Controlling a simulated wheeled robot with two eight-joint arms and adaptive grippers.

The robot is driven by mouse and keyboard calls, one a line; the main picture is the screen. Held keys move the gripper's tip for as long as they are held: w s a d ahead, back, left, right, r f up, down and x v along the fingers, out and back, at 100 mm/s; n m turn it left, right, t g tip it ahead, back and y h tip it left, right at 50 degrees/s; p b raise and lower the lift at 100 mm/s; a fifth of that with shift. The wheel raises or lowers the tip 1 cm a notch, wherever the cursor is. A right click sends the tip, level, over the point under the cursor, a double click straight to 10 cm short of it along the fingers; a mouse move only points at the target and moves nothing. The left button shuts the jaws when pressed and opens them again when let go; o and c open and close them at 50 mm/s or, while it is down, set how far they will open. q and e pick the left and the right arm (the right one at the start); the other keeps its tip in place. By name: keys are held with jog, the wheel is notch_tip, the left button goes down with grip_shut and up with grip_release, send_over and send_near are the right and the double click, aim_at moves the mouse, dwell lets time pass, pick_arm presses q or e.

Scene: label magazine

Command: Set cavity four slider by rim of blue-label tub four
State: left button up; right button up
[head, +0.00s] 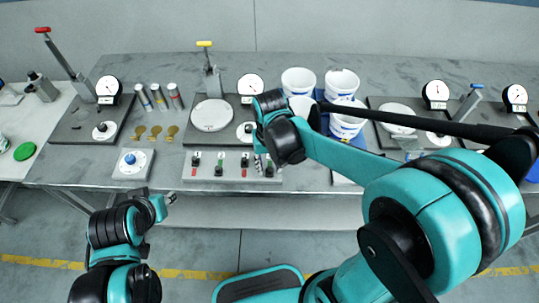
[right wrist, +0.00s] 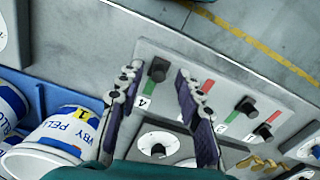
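The slider panel (head: 230,170) lies at the table's front edge. In the right wrist view, the cavity four slider's black knob (right wrist: 158,68) stands at the panel-edge end of its slot, with green showing between it and the digit 4. My right gripper (right wrist: 158,98) is open, one finger on each side of that slider; contact cannot be told. White tubs (head: 298,80) stand in a group behind my right arm. One tub with blue lettering (right wrist: 62,138) bears a 1; I cannot tell which is tub four. My left gripper (head: 168,198) hangs before the table, its opening unclear.
A blue-knobbed box (head: 132,163), brass pieces (head: 155,132) and a yellow-handled press (head: 211,82) stand left and behind. The floor before the table is clear.

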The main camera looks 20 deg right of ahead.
aim_at(269, 170)
notch_tip(269, 170, up, 11)
dwell(0.3)
jog(key=shift+f, duration=0.15)
jog(key=s+d+f+n+t+b, duration=0.1)
jog(key=s+d+f+t, duration=0.3)
jog(key=s+t, duration=0.3)
jog(key=shift+d+f, duration=0.3)
jog(key=shift+d, duration=0.6)
jog(key=shift+s+d, duration=0.1)
dwell(1.9)
